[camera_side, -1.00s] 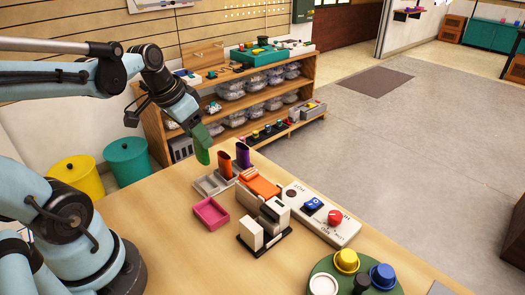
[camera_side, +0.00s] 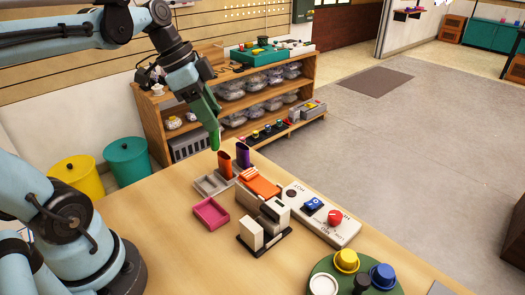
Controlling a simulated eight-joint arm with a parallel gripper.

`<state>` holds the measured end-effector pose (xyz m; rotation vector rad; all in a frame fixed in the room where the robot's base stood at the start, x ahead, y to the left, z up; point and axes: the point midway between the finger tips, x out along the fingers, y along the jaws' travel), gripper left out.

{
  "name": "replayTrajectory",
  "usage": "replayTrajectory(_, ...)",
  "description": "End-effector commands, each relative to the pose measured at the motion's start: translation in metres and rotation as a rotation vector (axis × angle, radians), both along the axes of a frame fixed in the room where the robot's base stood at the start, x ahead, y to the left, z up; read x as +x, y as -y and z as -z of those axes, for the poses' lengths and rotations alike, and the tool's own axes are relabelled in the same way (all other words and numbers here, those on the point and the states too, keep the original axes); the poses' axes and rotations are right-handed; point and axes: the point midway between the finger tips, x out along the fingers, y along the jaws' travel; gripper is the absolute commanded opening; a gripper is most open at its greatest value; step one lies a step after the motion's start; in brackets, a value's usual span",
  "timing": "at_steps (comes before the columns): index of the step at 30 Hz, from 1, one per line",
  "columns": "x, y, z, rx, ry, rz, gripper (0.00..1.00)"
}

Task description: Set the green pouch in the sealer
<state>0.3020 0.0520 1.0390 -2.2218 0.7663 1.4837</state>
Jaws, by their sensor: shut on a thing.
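The green pouch (camera_side: 214,140) hangs upright from my gripper (camera_side: 211,124), which is shut on its top. It shows in front of the shelf, above and left of the orange and purple cups. Its height above the table is hard to tell. I cannot tell for certain which is the sealer. The pouch is apart from both. The gripper's fingertips are small and partly merge with the pouch.
An orange cup (camera_side: 225,163) and a purple cup (camera_side: 242,154) stand near a grey tray (camera_side: 208,187). A pink tray (camera_side: 210,213) lies in front. A white control panel (camera_side: 322,215) with a red knob is on the right. A green round board (camera_side: 330,268) holds coloured pieces. The left tabletop is clear.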

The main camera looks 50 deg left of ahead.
Motion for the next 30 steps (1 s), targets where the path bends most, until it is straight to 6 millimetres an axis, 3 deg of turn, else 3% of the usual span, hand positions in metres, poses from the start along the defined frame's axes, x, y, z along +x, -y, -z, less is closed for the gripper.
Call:
replayTrajectory(9,0.009,0.05,0.0,-0.001,-0.001,0.755,0.23)
replayTrajectory(21,0.007,0.12,0.0,-0.002,-0.003,1.815,0.23)
replayTrajectory(30,0.0,0.157,0.0,-0.001,-0.001,2.385,0.23)
